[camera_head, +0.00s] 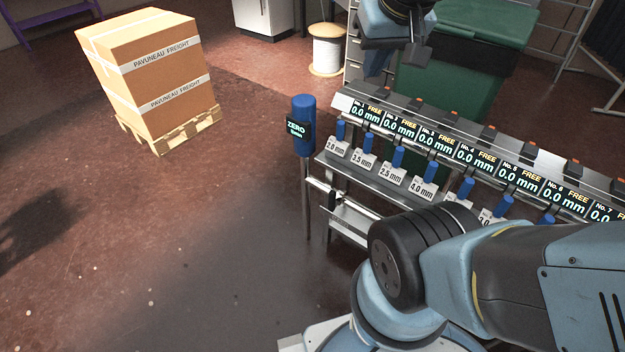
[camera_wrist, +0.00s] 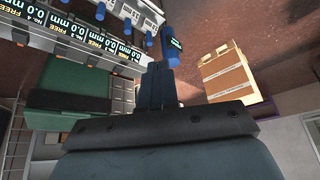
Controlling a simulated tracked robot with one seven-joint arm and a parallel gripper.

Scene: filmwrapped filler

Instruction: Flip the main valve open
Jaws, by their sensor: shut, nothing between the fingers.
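A small pipe fitting with a black lever (camera_head: 333,198) sits on the left end of the rack, below the blue ZERO post; it may be the main valve, but I cannot tell for sure or read its position. The blue post (camera_head: 304,125) with a ZERO display stands at that end. It also shows in the wrist view (camera_wrist: 165,32), just beyond my fingertips. My gripper (camera_head: 417,55) is high above the back of the rack in the head view. Its fingers (camera_wrist: 156,80) are together and empty in the wrist view. No valve is clear in the wrist view.
The rack (camera_head: 325,165) carries several displays reading 0.0 mm FREE, with blue-topped size-labelled pieces below. A green bin (camera_head: 480,30) stands behind it. A large carton (camera_head: 150,70) on a pallet and a white spool (camera_head: 327,50) stand beyond. The left floor is clear.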

